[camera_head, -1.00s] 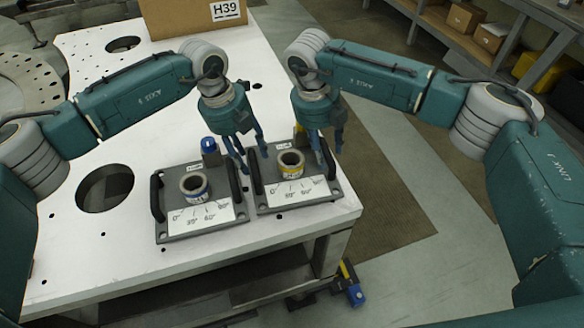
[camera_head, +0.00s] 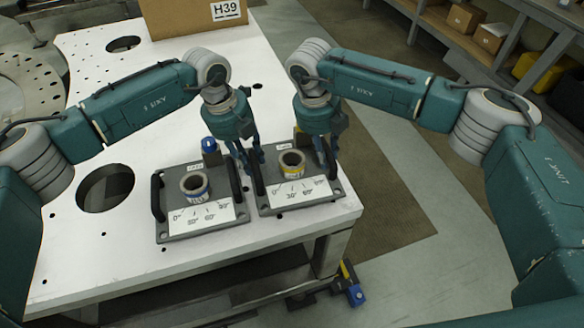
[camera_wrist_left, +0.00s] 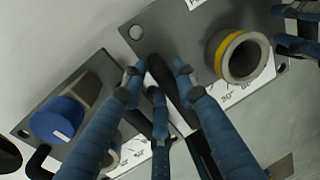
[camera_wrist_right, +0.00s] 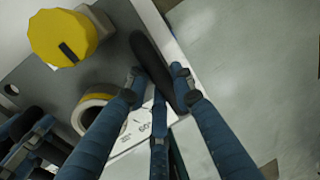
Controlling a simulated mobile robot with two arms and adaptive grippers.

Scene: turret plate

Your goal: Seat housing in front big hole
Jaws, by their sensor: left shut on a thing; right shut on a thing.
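Two grey housings with side handles, an open tube and a white angle scale stand side by side at the table's front right. The yellow-marked housing (camera_head: 268,179) is at right and the blue-marked housing (camera_head: 176,228) at left. My left gripper (camera_head: 246,170) is shut on the yellow-marked housing's left handle (camera_wrist_left: 160,72). My right gripper (camera_head: 327,162) is shut on its right handle (camera_wrist_right: 150,58). Its yellow knob (camera_wrist_right: 70,40) shows in the right wrist view. The front big hole (camera_head: 105,188) is open and empty, left of both housings.
The white table (camera_head: 75,250) has a second hole (camera_head: 123,44) far back and several small holes. A cardboard box (camera_head: 190,18) stands at the back. The two housings' neighbouring handles are close together.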

